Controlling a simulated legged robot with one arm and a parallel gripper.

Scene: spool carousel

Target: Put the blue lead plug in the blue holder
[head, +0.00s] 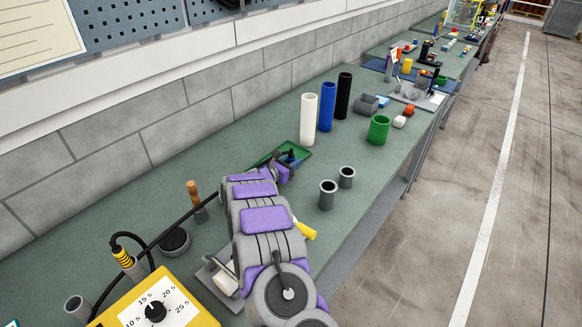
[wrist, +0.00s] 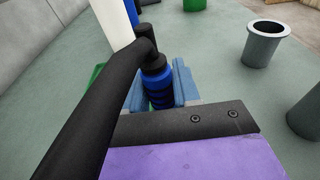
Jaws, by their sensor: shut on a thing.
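The blue lead plug (wrist: 157,84), a blue and black ribbed body with a thick black lead (wrist: 95,110) bending off its top, stands between the jaws of my gripper (wrist: 160,92). The gripper is shut on it. In the head view my gripper (head: 284,170) is over a green tray (head: 305,153), with the dark plug (head: 291,157) showing just beyond it. The plug's lower end is hidden. A tall blue cylinder (head: 326,107) stands behind, between a white one and a black one; I cannot tell whether it is the blue holder.
White (head: 308,119) and black (head: 343,95) cylinders flank the blue one. Two grey flanged cups (head: 327,196) (head: 346,178) stand right of my arm. A green cup (head: 379,130) is farther back. A yellow timer box (head: 160,305) is at the front left. Bare bench lies between the cups and cylinders.

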